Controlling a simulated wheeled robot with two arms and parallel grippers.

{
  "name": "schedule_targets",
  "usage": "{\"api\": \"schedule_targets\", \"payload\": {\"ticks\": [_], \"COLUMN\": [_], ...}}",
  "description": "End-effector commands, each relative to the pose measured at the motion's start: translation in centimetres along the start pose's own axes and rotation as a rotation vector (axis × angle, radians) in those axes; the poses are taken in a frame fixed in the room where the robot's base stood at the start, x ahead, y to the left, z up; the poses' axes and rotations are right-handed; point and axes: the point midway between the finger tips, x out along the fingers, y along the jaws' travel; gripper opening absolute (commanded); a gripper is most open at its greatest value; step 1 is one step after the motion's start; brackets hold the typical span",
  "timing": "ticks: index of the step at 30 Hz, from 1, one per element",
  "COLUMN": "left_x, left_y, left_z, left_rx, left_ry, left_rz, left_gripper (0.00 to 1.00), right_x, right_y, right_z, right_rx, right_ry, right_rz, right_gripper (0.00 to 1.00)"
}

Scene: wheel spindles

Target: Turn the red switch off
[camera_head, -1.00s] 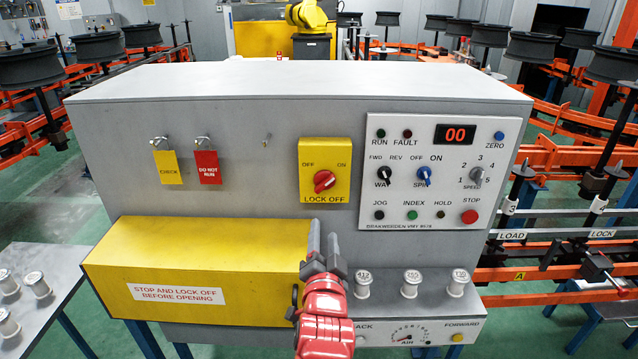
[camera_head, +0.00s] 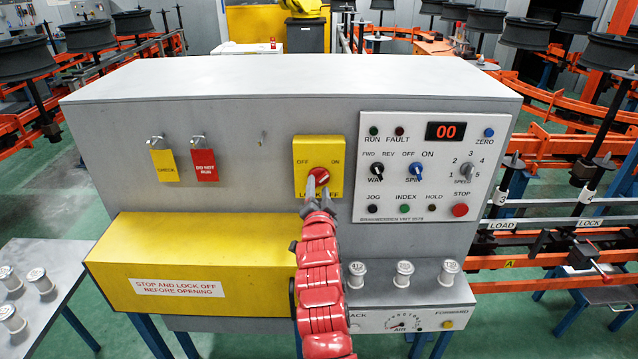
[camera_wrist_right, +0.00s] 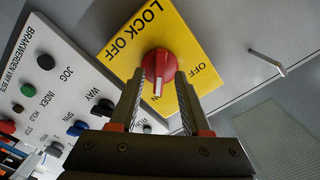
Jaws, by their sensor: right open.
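The red switch (camera_head: 319,174) is a round red knob on a yellow plate (camera_head: 305,150) marked OFF, ON and LOCK OFF, on the front of the grey cabinet. In the right wrist view the knob (camera_wrist_right: 160,70) has a white mark pointing toward the ON side. My right gripper (camera_head: 318,186) is open at the knob, covering its lower part in the head view. In the right wrist view its two fingers (camera_wrist_right: 160,88) lie on either side of the knob; I cannot tell whether they touch it. My left gripper is not in view.
A white control panel (camera_head: 432,165) with knobs and buttons is right of the switch. A yellow cover (camera_head: 190,255) juts out below left. CHECK (camera_head: 164,164) and DO NOT RUN (camera_head: 204,164) tags hang at left. Several white spools (camera_head: 403,273) stand on the lower right ledge.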

Motion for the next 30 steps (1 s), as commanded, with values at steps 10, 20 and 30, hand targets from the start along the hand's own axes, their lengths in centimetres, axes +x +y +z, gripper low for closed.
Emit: {"api": "schedule_targets", "payload": {"ticks": [10, 20, 30], "left_x": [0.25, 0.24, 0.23], "left_y": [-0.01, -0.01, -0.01], "left_z": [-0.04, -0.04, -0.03], "left_rx": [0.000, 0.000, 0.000], "left_ry": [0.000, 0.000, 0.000], "left_rz": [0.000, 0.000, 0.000], "left_gripper": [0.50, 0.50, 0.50], "right_x": [1.32, 1.28, 1.27], "right_y": [0.09, 0.07, 0.08], "right_z": [-0.18, -0.17, -0.15], "right_rx": [0.000, 0.000, 0.000], "right_ry": [0.003, 0.003, 0.003], "right_rz": [0.001, 0.000, 0.000], "right_gripper": [0.47, 0.15, 0.00]}}
